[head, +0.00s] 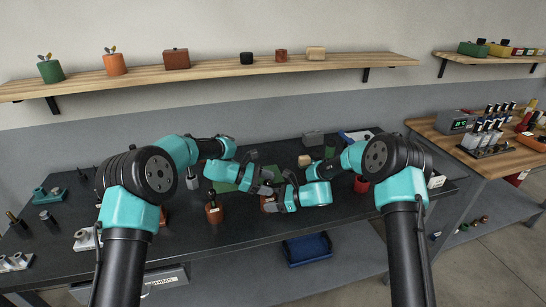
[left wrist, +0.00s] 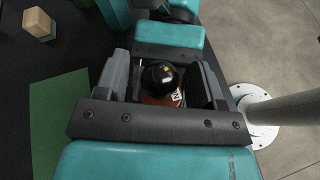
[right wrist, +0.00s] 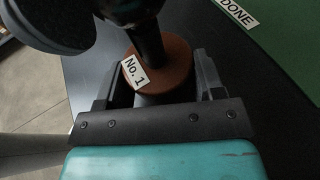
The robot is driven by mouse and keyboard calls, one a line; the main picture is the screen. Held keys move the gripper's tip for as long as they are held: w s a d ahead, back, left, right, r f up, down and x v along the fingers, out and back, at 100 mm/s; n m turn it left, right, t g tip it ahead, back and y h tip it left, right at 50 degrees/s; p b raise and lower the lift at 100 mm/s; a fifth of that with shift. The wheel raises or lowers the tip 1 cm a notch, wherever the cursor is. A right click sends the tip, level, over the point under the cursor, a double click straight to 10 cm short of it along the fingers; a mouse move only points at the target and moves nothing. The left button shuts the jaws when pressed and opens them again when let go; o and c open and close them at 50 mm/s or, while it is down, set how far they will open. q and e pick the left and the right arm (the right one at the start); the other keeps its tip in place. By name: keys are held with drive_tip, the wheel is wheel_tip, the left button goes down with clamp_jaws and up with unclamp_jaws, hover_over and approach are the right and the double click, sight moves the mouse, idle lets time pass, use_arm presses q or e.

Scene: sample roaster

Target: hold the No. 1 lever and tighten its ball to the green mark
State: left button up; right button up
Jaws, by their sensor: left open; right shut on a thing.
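The No. 1 lever has a brown round body (right wrist: 165,68) with a white "No. 1" label and a dark stem in the right wrist view. In the head view only a bit of brown (head: 268,206) shows between my grippers. My right gripper (right wrist: 155,90) is shut on the lever low down, at its body. The black ball (left wrist: 160,77) shows from above in the left wrist view, with a small orange mark on it. My left gripper (left wrist: 163,75) is open, with one finger on each side of the ball. I cannot make out a green mark on it.
Another brown lever (head: 214,213) stands left on the dark bench. A green mat (left wrist: 55,125) and a "DONE" label (right wrist: 238,13) lie close by. A wooden block (left wrist: 39,24) sits behind. A blue bin (head: 307,249) is below the bench. Both arms crowd the middle.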

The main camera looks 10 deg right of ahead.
use_arm(q)
drive_tip(key=n+t, duration=0.5)
drive_tip(key=t, duration=0.1)
drive_tip(key=shift+s+y, duration=0.15)
drive_tip(key=shift+y, duration=0.15)
drive_tip(key=v, duration=1.2)
drive_tip(key=s+d+m+g+y, duration=0.2)
drive_tip(key=d+m+g+y, duration=0.45)
drive_tip(key=m, duration=1.15)
drive_tip(key=w+d+r+m+t+y, duration=0.3)
drive_tip(key=r+m+y, duration=0.4)
drive_tip(key=m, duration=0.4)
drive_tip(key=d+r+t, duration=0.1)
drive_tip(key=d, duration=0.1)
drive_tip(key=shift+w+d+m, duration=0.35)
drive_tip(key=shift+m, duration=0.05)
